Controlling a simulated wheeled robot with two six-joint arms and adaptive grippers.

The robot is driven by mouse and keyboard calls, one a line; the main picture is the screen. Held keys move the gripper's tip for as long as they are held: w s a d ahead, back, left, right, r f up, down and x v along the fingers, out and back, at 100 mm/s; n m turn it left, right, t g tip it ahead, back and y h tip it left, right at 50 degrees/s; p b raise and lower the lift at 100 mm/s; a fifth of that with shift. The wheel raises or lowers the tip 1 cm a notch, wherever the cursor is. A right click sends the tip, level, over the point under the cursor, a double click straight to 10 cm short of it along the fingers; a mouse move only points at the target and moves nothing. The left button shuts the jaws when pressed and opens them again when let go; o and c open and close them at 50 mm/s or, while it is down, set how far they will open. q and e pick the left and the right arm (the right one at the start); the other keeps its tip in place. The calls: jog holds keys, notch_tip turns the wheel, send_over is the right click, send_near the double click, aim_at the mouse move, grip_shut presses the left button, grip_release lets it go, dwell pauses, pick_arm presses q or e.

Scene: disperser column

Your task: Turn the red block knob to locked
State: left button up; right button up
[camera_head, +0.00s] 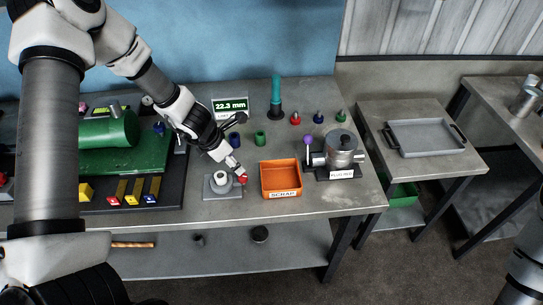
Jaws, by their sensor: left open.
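The red knob (241,179) is a small red piece at the right side of a grey block (222,190) with a pale round part on top, on the near part of the workbench. My left gripper (234,167) reaches in from the upper left and is open. Its fingertips are just above the red knob and partly overlap it in the view. I cannot tell whether they touch it. The knob's turn position is too small to read. My right gripper is out of view.
An orange SCRAP bin (281,177) stands right of the block, then a metal device (340,153) with a purple-ended lever. A green machine (107,148) is on the left. A small display (230,106) stands behind. A grey tray (425,138) sits on a separate right table.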

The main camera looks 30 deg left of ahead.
aim_at(243, 176)
pick_arm(q)
jog(key=f+b, duration=0.4)
jog(key=shift+s+d+f+b, duration=0.1)
jog(key=shift+d+f+b, duration=0.1)
jog(key=shift+f+b, duration=0.2)
jog(key=shift+w+d+f+b, duration=0.2)
jog(key=shift+w+f+b, duration=0.2)
jog(key=shift+f, duration=0.15)
jog(key=shift+w+d+f+b, duration=0.15)
jog(key=shift+w+f+b, duration=0.25)
jog(key=shift+f, duration=0.15)
jog(key=shift+w+d+f, duration=0.1)
jog(key=shift+w+f, duration=0.1)
jog(key=shift+w, duration=0.05)
jog(key=shift+s+r, duration=0.15)
jog(key=shift+r, duration=0.05)
jog(key=shift+s+r, duration=0.1)
jog(key=shift+s, duration=0.1)
jog(key=shift+c, duration=0.7)
grip_shut()
jog(key=m+p, duration=0.1)
jog(key=p, duration=0.1)
jog(key=m+p, duration=0.1)
jog(key=p, duration=0.1)
jog(key=shift+r+h, duration=0.3)
jog(key=shift+f+m+p, duration=0.15)
jog(key=shift+m+p, duration=0.25)
jog(key=shift+p, duration=0.1)
jog(key=shift+f, duration=0.2)
